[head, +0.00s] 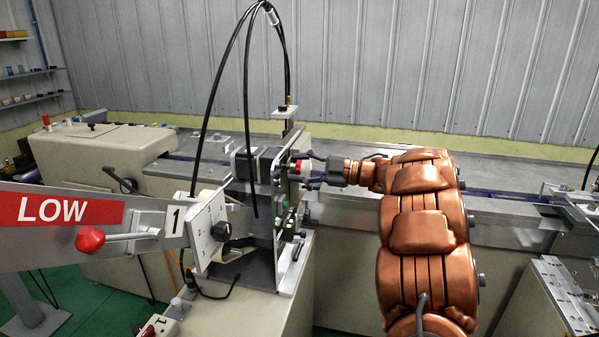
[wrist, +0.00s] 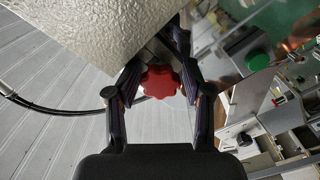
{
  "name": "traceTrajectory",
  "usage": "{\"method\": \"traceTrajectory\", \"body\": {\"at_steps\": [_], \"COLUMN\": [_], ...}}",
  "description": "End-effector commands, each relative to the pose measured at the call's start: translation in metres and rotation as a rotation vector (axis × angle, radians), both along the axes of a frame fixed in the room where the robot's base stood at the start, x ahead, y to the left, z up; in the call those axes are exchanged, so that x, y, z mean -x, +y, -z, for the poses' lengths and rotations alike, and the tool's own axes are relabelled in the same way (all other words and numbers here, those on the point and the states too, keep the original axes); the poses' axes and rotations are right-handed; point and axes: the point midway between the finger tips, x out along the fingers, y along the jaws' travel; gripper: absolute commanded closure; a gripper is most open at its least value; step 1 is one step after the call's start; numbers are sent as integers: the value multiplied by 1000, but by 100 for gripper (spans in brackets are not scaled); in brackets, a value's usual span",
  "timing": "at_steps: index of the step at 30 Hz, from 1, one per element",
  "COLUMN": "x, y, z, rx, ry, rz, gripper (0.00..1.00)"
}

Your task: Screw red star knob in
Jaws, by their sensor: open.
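The red star knob (wrist: 160,82) shows in the wrist view between the two dark fingers of my gripper (wrist: 162,90). The fingers are open, one on each side of the knob, with small gaps to its lobes. In the head view my gripper (head: 316,170) reaches left from my copper arm to the upright metal plate of the machine. A small red patch of the knob (head: 304,166) shows there, partly hidden by the fingers. The knob's shaft is hidden behind its head.
A lever with a red ball (head: 90,239) and a LOW sign (head: 55,209) is at the left. Black cables (head: 247,90) arch above the machine. A green button (wrist: 257,61) sits right of the fingers.

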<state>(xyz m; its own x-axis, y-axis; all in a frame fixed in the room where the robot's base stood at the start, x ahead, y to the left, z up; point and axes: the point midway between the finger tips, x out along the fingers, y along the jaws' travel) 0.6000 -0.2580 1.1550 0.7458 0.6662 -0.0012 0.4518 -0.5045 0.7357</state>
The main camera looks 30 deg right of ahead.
Motion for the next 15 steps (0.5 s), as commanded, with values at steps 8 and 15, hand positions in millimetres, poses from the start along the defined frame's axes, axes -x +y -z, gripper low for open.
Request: {"method": "traceTrajectory", "body": {"at_steps": [8, 15], "x": [0, 0], "y": [0, 0], "z": [8, 7], "rx": [116, 215], "ry": [-104, -192], "rz": [0, 0], "gripper": [48, 48]}}
